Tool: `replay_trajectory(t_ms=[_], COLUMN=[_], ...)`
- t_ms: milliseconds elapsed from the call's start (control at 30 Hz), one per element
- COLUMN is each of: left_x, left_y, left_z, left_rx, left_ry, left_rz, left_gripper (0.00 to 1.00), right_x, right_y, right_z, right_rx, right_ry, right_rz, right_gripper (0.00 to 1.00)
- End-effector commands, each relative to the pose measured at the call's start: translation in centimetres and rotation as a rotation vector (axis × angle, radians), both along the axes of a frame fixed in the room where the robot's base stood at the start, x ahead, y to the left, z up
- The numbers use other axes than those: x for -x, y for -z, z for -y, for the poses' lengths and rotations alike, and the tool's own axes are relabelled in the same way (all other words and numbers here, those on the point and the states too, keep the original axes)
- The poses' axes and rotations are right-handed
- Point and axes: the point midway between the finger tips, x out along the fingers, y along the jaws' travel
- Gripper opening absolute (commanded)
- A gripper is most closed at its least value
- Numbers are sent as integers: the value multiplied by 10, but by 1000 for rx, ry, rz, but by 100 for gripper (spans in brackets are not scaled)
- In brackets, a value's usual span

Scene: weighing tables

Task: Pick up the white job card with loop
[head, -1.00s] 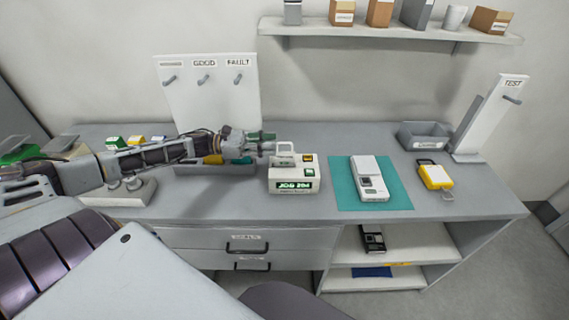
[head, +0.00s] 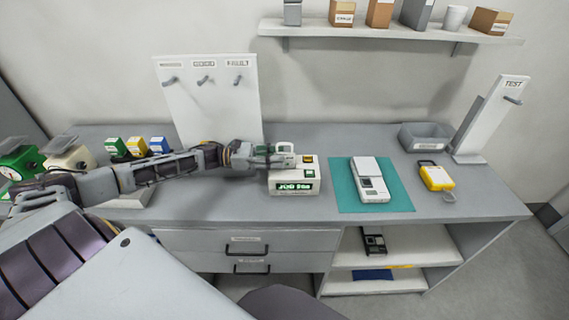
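The white job card with loop (head: 286,147) stands at the top of a white box (head: 295,187) with a green label that begins "JOB". Only the card's upper part with the loop shows clearly; my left gripper hides the rest. My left gripper (head: 284,158) comes in from the left, level with the table, and its fingers are at the card just above the box's left top. The fingers overlap the card in the picture; whether they are closed on it is too small to tell. My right gripper is out of view.
A white device (head: 369,184) lies on a teal mat (head: 344,205) to the right. Beyond it are a yellow tagged item (head: 436,177) and a grey bin (head: 424,138). A white peg board (head: 209,115) stands behind my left arm. Several small coloured boxes (head: 116,147) stand at the left.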

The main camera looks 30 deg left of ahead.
Motion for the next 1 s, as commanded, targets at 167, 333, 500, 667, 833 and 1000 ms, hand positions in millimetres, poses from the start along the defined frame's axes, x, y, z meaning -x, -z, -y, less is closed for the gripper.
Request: replay_trajectory(t_ms=[167, 333, 500, 667, 833, 1000], left_x=[-1, -1, -2, -4, -9, -14], left_y=[-1, 0, -1, 0, -1, -1], left_z=[2, 2, 3, 6, 14, 22], left_rx=[-1, -1, 0, 0, 1, 1], left_ry=[0, 1, 1, 1, 0, 1], left_rz=[1, 1, 1, 1, 2, 2], left_gripper=[32, 32, 32, 32, 32, 32], right_x=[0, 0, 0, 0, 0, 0], right_y=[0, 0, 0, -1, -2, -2], right_z=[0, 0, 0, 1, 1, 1], right_rx=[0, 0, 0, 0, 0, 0], right_ry=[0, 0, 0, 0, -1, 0], right_rz=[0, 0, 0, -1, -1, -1], right_gripper=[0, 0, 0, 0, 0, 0])
